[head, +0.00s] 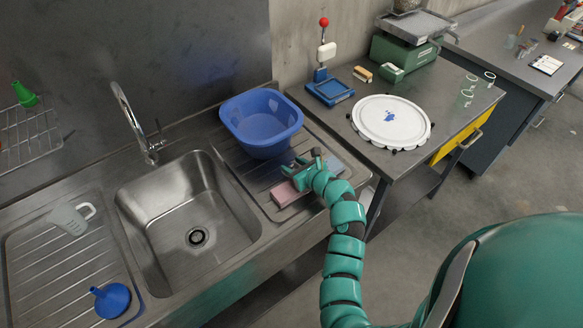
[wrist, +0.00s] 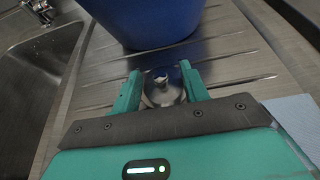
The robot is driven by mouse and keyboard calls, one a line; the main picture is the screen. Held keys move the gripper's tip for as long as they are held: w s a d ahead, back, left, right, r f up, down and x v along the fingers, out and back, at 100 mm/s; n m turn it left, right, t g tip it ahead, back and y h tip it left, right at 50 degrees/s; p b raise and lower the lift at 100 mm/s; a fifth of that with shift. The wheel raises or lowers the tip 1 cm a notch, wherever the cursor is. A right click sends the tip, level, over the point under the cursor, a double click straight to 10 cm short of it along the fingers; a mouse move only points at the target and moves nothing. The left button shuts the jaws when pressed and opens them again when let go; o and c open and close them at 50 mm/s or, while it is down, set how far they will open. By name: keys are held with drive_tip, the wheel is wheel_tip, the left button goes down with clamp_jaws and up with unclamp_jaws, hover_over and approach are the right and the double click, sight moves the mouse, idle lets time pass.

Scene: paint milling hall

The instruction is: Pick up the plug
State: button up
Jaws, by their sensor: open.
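The plug (wrist: 163,93), a round metallic piece with a small knob on top, sits on the ribbed drainboard between the fingers of my gripper (wrist: 161,71) in the wrist view. The fingers are open on either side of it. I cannot tell whether either finger touches it. In the head view my gripper (head: 292,168) is low over the right drainboard, just in front of the blue basin (head: 262,122). The plug cannot be made out there. The blue basin (wrist: 145,20) is close beyond the fingertips in the wrist view.
A pink block or cloth (head: 285,194) lies beside my gripper, and a pale blue cloth (wrist: 295,115) lies to the right. The sink (head: 180,205) is to the left, with a faucet (head: 135,120). A bench with a white round lid (head: 390,122) stands to the right.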

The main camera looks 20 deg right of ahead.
clamp_jaws()
drive_tip(key=shift+r, duration=0.15)
drive_tip(key=shift+r, duration=0.25)
drive_tip(key=shift+r+b, duration=0.3)
drive_tip(key=shift+r, duration=0.65)
drive_tip(key=s+d+r+p, duration=0.3)
drive_tip(key=s+r+p, duration=0.1)
drive_tip(key=s+r, duration=0.6)
drive_tip(key=s, duration=0.3)
drive_tip(key=shift+s+r, duration=0.15)
drive_tip(key=shift+s, duration=0.2)
